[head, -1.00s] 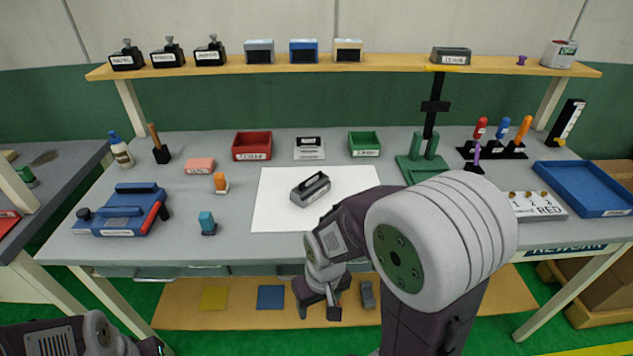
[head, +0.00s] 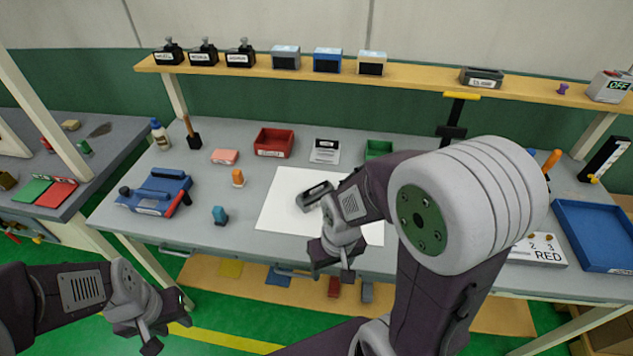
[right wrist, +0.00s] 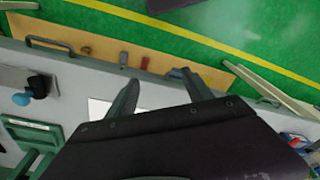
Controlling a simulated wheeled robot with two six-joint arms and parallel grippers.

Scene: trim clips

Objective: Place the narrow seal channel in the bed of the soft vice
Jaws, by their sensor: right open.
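A dark grey block with a lengthwise slot (head: 314,194) lies on the white sheet in the head view; it may be the soft vice, but I cannot tell. A small red piece (head: 335,288) and a grey piece (head: 367,292) lie on the low wooden shelf; either may be the narrow seal channel. They also show in the right wrist view, red (right wrist: 145,62) and grey (right wrist: 124,60). My right gripper (head: 333,272) is open and empty at the bench's front edge, above that shelf. My left gripper (head: 167,325) is open and empty, low in front of the bench.
A blue device with a red handle (head: 155,194) stands at the bench's left. Orange (head: 238,178) and blue-grey (head: 220,215) small pieces stand near the white sheet (head: 275,215). A red bin (head: 274,142) is behind; a blue tray (head: 595,235) is at right. My right arm hides part of the bench.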

